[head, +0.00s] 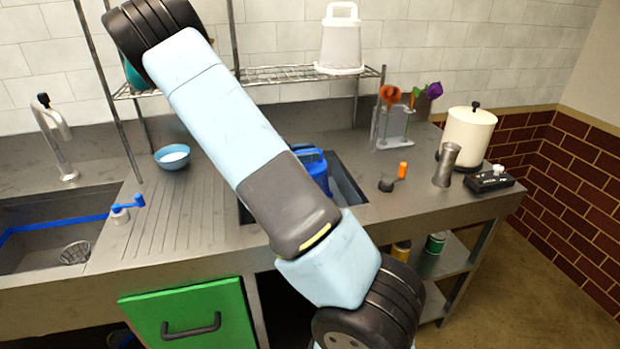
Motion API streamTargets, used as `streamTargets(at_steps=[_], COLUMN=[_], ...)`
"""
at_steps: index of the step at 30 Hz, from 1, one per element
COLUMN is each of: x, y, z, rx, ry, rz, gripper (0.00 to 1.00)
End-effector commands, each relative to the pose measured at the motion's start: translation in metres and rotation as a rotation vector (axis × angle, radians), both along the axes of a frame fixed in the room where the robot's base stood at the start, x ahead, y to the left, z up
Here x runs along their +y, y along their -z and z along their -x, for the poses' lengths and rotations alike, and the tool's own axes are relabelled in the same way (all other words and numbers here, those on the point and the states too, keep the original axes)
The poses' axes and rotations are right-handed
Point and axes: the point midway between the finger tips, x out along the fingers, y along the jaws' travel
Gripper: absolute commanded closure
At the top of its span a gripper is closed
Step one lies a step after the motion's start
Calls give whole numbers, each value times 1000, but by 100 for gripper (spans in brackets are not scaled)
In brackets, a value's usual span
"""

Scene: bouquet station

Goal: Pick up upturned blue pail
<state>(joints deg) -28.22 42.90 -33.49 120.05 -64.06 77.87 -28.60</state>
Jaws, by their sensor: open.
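A blue vessel (316,169), possibly the blue pail, sits in the recessed basin (345,184) in the middle of the counter. My arm hides its left part, and I cannot tell whether it is upturned. A teal object (131,76) on the wire shelf at upper left is mostly hidden behind my arm, so its shape is unclear. My arm crosses the view from bottom centre to top left. My gripper is outside this view.
A white upturned-looking container (341,45) stands on the wire shelf (285,73). A blue bowl (172,157) sits on the ribbed drainboard (165,215). A flower holder (392,127), a cream canister (467,138) and a black box (488,181) occupy the right counter. A green drawer (185,316) is below.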

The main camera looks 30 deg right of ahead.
Motion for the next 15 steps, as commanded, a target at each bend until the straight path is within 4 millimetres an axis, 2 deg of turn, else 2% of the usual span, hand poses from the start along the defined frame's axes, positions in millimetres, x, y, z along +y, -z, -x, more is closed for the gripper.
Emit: streamTargets(at_steps=[2, 15], x=[0, 0], y=[0, 0], z=[0, 0], rx=[0, 0], ry=[0, 0], rz=[0, 0], gripper=[53, 95])
